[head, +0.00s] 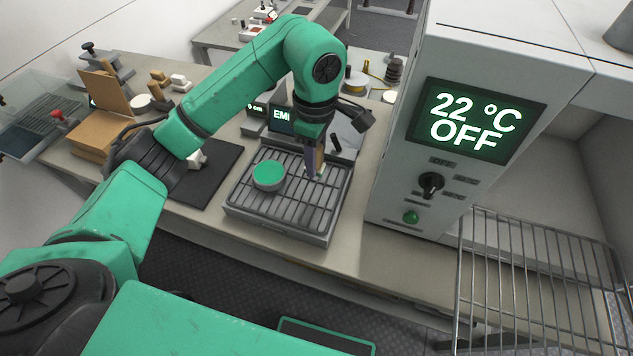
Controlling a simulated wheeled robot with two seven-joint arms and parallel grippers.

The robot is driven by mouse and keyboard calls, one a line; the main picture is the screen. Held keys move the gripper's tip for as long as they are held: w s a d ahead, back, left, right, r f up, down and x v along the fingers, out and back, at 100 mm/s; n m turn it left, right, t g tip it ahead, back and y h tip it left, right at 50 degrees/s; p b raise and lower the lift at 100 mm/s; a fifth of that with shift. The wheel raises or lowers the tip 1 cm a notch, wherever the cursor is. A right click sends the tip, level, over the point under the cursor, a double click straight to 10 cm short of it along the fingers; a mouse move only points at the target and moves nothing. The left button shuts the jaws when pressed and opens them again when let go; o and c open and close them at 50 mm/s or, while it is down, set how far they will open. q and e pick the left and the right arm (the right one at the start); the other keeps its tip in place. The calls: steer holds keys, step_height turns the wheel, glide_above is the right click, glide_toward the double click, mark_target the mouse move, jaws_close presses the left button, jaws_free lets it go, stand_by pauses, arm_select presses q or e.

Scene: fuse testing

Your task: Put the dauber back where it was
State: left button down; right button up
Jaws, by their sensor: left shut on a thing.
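My left gripper (315,170) points down over the right part of a grey slatted tray (243,208). It is shut on a slim tan-brown thing, which looks like the dauber (320,158). The fingers and wrist hide most of it. I cannot tell whether its lower end touches the slats. A round grey dish with a green top (268,174) stands on the slats to the left of the gripper. My right gripper is not in view.
A tall grey oven (400,190) reading 22 °C OFF stands close on the right, with a wire rack (540,270) in front. A small dark display (282,122) is behind the tray. A black mat (212,180) lies to its left. A cardboard box (90,135) stands farther left.

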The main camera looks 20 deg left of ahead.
mark_target(317, 192)
arm_select(q)
steer(key=f+p, duration=0.2)
steer(key=f, duration=0.6)
steer(key=shift+d, duration=0.2)
steer(key=shift+w+d+f, duration=0.1)
steer(key=shift+w+f, duration=0.05)
steer(key=shift+f, duration=0.05)
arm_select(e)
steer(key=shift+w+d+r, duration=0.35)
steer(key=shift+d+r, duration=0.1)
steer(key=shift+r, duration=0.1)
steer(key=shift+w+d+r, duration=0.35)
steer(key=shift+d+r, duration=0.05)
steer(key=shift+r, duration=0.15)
arm_select(q)
steer(key=c, duration=0.9)
jaws_free()
steer(key=shift+f, duration=0.1)
steer(key=o, duration=0.4)
steer(key=shift+r, duration=0.2)
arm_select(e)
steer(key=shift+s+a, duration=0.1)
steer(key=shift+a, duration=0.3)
